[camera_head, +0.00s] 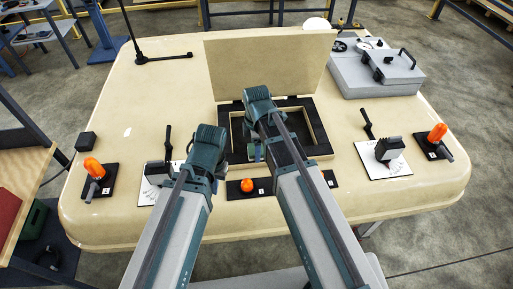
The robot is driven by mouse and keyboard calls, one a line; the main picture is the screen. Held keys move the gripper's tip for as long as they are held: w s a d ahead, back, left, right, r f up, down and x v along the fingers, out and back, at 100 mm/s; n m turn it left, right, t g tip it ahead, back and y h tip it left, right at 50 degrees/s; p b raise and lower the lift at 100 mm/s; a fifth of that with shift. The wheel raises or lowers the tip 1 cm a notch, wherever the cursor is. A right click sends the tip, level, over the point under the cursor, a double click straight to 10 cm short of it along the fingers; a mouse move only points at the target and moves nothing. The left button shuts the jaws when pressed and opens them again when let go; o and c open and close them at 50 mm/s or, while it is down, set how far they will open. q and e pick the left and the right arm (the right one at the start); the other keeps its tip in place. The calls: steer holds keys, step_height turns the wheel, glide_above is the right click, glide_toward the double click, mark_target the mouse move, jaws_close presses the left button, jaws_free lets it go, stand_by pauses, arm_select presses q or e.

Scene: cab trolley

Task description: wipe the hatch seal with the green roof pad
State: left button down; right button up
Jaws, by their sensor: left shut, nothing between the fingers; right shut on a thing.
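The hatch is open, with its beige lid (265,65) standing upright behind the opening. A dark seal frame (319,140) surrounds the hatch opening; my arms cover part of its front and left. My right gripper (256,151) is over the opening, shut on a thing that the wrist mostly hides. The green roof pad cannot be made out clearly. My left gripper (217,178) is left of the opening, near the frame's front left corner, shut and empty. Whether the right gripper's load touches the seal cannot be told.
Orange-knobbed levers stand at left (94,168) and right (437,133). Black levers on white plates flank the hatch (385,150). An orange button (248,185) sits in front. A grey case (377,75) stands back right, and a black stand (141,58) back left.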

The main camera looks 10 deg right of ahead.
steer(key=shift+r+p, duration=2.15)
steer(key=shift+r, duration=0.3)
step_height(320, 180, up, 3)
steer(key=p, duration=0.3)
steer(key=shift+r, duration=0.1)
steer(key=shift+f, duration=0.2)
